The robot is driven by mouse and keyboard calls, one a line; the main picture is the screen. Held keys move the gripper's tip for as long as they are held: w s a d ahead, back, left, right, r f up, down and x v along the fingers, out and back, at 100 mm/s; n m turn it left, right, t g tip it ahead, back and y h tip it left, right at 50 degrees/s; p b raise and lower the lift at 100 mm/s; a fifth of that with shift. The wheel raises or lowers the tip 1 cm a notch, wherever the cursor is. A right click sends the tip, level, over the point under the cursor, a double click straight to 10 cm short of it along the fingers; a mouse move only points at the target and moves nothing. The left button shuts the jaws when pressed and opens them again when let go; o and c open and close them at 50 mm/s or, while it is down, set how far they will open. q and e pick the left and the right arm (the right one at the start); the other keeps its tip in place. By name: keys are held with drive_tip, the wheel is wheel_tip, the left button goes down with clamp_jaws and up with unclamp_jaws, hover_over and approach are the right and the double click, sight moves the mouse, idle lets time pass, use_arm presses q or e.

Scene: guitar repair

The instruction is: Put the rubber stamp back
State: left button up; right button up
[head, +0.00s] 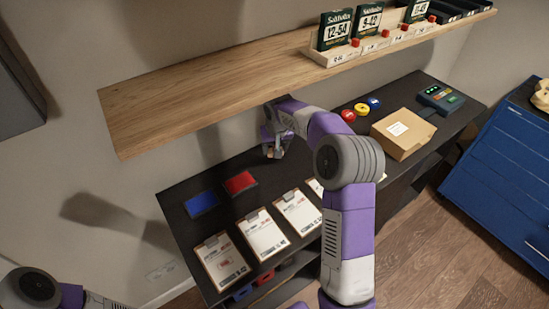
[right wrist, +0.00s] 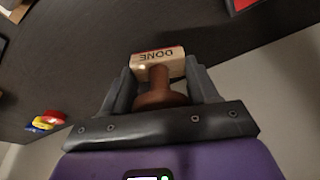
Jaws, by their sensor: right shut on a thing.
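The rubber stamp (right wrist: 158,65) has a pale wooden block lettered DONE and a brown handle. My right gripper (right wrist: 162,90) is shut on its handle, with the block showing beyond the fingertips. In the head view my right gripper (head: 273,150) is over the back part of the black table (head: 300,165), below the wooden shelf. The stamp is small there and partly hidden by the fingers. A blue ink pad (head: 200,203) and a red ink pad (head: 240,182) lie left of the gripper. My left gripper is out of view; only part of that arm shows at bottom left.
Several clipboards (head: 264,235) line the table's front. Red, yellow and blue rolls (head: 361,109), a cardboard box (head: 403,139) and a dark device (head: 440,98) stand to the right. The wooden shelf (head: 200,95) overhangs the back. A blue cabinet (head: 500,185) stands at far right.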

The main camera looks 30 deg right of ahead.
sight(275, 165)
drive_tip(key=shift+s+a+b+x, duration=0.15)
drive_tip(key=shift+b+x, duration=0.1)
drive_tip(key=shift+x, duration=0.7)
drive_tip(key=shift+s+b+x, duration=0.15)
drive_tip(key=shift+b+x, duration=0.1)
drive_tip(key=shift+x, duration=0.65)
drive_tip(key=shift+s+a+b+x, duration=0.1)
drive_tip(key=shift+s+b+x, duration=0.15)
drive_tip(key=shift+x, duration=0.7)
drive_tip(key=shift+f, duration=0.1)
drive_tip(key=shift+f, duration=0.15)
drive_tip(key=o, duration=0.8)
drive_tip(key=shift+o, duration=0.2)
drive_tip(key=shift+r, duration=0.25)
drive_tip(key=p+v, duration=0.1)
drive_tip(key=v, duration=0.6)
drive_tip(key=shift+s+r+p, duration=0.1)
drive_tip(key=shift+p, duration=0.2)
